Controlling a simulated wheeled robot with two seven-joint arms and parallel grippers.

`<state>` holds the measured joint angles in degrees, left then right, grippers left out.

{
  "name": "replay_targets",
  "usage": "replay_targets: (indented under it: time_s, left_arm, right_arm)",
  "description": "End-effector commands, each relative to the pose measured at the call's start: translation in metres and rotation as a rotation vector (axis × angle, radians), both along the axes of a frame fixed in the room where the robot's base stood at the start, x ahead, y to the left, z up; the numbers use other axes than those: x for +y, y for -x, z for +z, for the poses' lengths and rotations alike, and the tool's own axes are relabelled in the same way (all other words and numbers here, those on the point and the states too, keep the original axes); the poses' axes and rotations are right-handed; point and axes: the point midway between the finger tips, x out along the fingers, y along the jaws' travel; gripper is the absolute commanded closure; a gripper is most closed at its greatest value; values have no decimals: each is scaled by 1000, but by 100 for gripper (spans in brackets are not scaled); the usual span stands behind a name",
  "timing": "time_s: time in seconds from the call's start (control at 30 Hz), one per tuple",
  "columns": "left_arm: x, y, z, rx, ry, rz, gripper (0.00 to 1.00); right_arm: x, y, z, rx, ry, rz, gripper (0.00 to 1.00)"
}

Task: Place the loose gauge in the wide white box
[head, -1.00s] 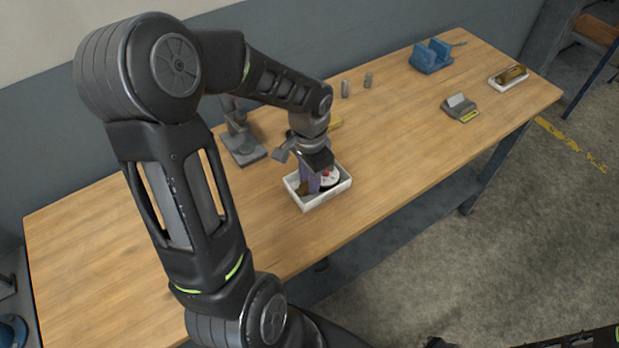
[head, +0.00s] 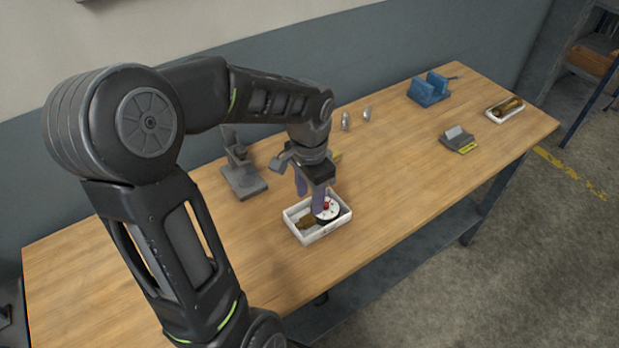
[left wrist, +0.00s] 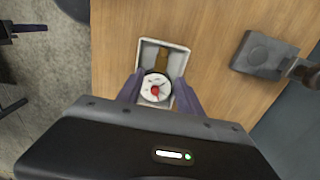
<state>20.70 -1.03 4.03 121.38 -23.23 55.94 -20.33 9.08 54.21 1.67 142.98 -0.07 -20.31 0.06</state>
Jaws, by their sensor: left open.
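The gauge (head: 329,211) is a round white dial with a dark rim and a red centre. It lies in the wide white box (head: 308,239), at one end, beside a brown item (head: 305,222). In the left wrist view the gauge (left wrist: 156,87) is inside the box (left wrist: 183,62), between my open fingers. My left gripper (head: 310,203) is open above the box, with its purple fingers spread and pointing down. I cannot tell whether a finger still touches the gauge. My right gripper is not clearly in view.
A grey stand (head: 243,180) is left of the box. Two small metal cylinders (head: 355,119) stand behind it. A blue holder (head: 431,90), a grey device (head: 458,140) and a smaller white box (head: 497,117) with a brown item sit farther right. The table's middle is clear.

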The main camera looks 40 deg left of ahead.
Motion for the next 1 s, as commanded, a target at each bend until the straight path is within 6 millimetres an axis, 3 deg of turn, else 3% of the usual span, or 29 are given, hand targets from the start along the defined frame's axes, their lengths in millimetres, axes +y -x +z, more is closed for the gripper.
replay_targets:
  time_s: [0.1, 0.3, 1.0]
  left_arm:
    - [0, -1, 26, -6, -1, 2, 57]
    - [0, -1, 53, -2, 0, 0, 57]
    - [0, 0, 58, 0, 0, 1, 57]
  right_arm:
    - [0, 0, 0, 0, 0, 0, 100]
    - [0, 0, 0, 0, 0, 0, 100]
    - [0, 0, 0, 0, 0, 0, 100]
